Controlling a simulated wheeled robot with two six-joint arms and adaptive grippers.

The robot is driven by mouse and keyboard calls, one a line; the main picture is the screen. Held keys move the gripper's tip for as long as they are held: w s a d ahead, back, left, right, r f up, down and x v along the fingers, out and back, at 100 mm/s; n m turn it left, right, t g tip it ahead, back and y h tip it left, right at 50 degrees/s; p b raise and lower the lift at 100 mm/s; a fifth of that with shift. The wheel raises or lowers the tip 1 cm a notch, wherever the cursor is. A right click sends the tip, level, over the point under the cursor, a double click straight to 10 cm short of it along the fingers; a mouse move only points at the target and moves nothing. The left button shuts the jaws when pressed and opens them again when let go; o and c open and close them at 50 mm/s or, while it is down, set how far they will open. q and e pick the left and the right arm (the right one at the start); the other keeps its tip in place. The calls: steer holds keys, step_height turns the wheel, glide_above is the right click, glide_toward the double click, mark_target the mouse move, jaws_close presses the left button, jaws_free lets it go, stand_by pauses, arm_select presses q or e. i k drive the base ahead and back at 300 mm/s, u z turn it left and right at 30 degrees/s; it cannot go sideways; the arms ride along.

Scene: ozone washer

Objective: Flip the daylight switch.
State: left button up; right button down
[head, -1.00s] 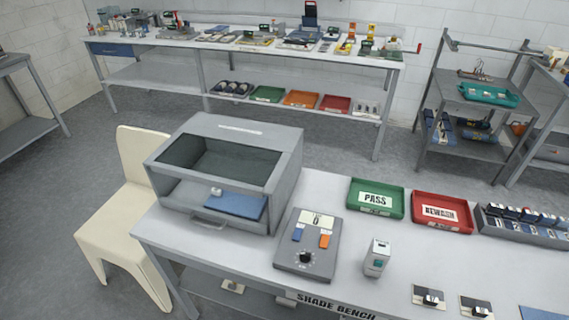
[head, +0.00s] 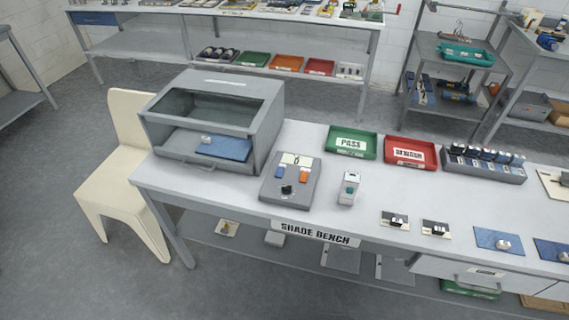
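A grey control box (head: 290,182) lies on the bench in front of the light booth. It carries a display marked 0, a blue key (head: 280,172), an orange key (head: 304,175) and a black knob (head: 287,189). A small pale upright device (head: 349,188) with a green patch stands to its right. The grey light booth (head: 262,130) has an open front with a blue panel and a small pale round thing inside. No label reading daylight is legible, so I cannot tell which control is the daylight switch. Neither of my grippers is in view.
The shade bench (head: 312,135) also holds a green PASS tray (head: 352,143), a red REWASH tray (head: 411,152), a rack of small bottles (head: 484,163) and small fabric pieces at the front right. A cream chair (head: 125,175) stands at the left. Floor in front is clear.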

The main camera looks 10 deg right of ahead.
mark_target(280, 170)
steer(key=u, duration=1.05)
steer(key=i, duration=0.7)
steer(key=z, duration=1.45)
